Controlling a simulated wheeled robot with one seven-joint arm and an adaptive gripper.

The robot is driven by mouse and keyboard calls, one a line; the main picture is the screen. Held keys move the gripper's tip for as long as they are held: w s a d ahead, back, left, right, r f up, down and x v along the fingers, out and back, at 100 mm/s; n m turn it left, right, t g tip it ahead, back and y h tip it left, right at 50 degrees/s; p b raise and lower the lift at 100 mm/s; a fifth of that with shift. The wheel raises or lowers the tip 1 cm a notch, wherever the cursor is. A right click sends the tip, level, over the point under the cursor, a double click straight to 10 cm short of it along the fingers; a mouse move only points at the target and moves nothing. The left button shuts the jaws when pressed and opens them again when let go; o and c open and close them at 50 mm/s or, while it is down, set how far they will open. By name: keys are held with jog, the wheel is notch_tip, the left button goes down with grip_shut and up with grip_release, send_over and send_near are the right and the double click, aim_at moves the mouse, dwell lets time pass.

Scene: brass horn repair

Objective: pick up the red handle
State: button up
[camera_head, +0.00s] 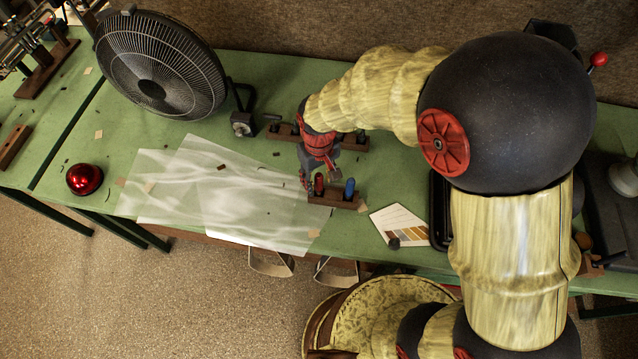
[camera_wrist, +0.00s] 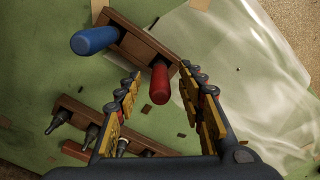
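The red handle (camera_head: 319,183) stands upright in a small brown wooden rack (camera_head: 345,203) on the green table, beside a blue handle (camera_head: 349,188). In the wrist view the red handle (camera_wrist: 159,84) lies between my two fingers, near the tips, with a gap on both sides. The blue handle (camera_wrist: 94,41) is to its left in the same rack (camera_wrist: 130,35), outside the fingers. My gripper (camera_wrist: 158,78) is open and empty, pointing down over the rack. In the head view my gripper (camera_head: 310,176) is just left of the red handle and partly hidden by the wrist.
A second wooden rack (camera_head: 284,131) with dark-tipped tools stands behind my gripper. Clear sheets (camera_head: 230,190) lie to the left. A color card (camera_head: 398,222) lies to the right. A large fan (camera_head: 160,66) and a shiny red dome (camera_head: 85,179) are farther left.

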notch_tip(320, 180, down, 3)
jog(key=shift+r, duration=0.2)
grip_shut()
dwell(0.4)
